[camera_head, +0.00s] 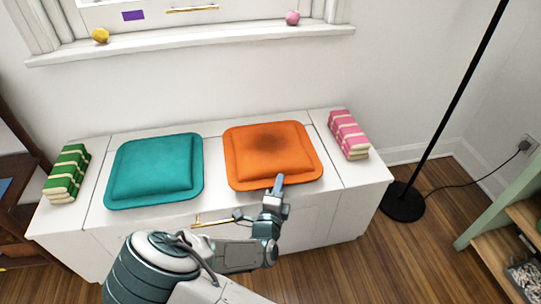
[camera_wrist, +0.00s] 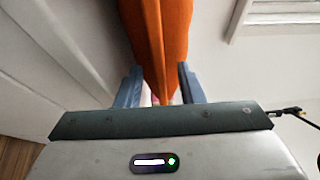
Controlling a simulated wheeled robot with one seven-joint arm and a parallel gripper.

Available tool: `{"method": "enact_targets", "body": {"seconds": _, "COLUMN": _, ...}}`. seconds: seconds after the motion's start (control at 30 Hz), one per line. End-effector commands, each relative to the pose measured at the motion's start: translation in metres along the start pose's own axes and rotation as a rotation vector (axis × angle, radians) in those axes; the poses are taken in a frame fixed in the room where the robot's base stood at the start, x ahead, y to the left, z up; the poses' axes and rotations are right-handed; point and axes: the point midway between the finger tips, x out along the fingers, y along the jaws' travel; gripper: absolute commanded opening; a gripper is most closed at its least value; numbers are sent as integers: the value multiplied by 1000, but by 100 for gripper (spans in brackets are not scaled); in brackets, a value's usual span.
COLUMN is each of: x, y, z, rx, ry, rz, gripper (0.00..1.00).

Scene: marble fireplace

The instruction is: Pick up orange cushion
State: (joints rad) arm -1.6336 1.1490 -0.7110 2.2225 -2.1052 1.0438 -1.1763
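The orange cushion (camera_head: 250,160) lies flat on the right part of the white cabinet top (camera_head: 214,150), with a dark shadow on its upper middle. My gripper (camera_head: 279,182) is at the cushion's front edge, right of its middle. In the wrist view, the orange cushion (camera_wrist: 160,40) reaches down between the two blue-grey fingers of my gripper (camera_wrist: 160,84). The fingers stand apart on either side of its edge, and I see no clear grip on it. In the head view, one finger overlaps the cushion's front border; the other finger is hidden.
A teal cushion (camera_head: 152,170) lies to the left on the cabinet. Green books (camera_head: 67,173) are at the left end and pink books (camera_head: 348,135) at the right end. A window sill (camera_head: 190,44) is behind. A black lamp (camera_head: 404,202) stands on the floor at right.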

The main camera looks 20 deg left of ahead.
Motion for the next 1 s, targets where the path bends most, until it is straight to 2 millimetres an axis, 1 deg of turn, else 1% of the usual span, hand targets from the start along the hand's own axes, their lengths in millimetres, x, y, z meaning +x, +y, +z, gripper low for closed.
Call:
{"method": "enact_targets", "body": {"seconds": 0.03, "x": 5, "y": 2, "z": -1, "rx": 1, "ry": 2, "rz": -1, "gripper": 35}}
{"method": "enact_targets", "body": {"seconds": 0.1, "x": 9, "y": 1, "z": 0, "rx": 1, "ry": 2, "rz": 1, "gripper": 35}}
{"method": "enact_targets", "body": {"seconds": 0.33, "x": 10, "y": -1, "z": 0, "rx": 0, "ry": 0, "rz": 1, "gripper": 35}}
{"method": "enact_targets", "body": {"seconds": 0.37, "x": 10, "y": -1, "z": 0, "rx": 0, "ry": 0, "rz": 1, "gripper": 26}}
{"method": "enact_targets", "body": {"seconds": 0.4, "x": 10, "y": -1, "z": 0, "rx": 0, "ry": 1, "rz": 1, "gripper": 15}}
{"method": "enact_targets", "body": {"seconds": 0.47, "x": 10, "y": -1, "z": 0, "rx": 0, "ry": 1, "rz": 1, "gripper": 0}}
{"method": "enact_targets", "body": {"seconds": 0.83, "x": 10, "y": -2, "z": 0, "rx": 2, "ry": 1, "rz": -1, "gripper": 0}}
{"method": "enact_targets", "body": {"seconds": 1.0, "x": 10, "y": -12, "z": 0, "rx": 2, "ry": 1, "rz": -2, "gripper": 0}}
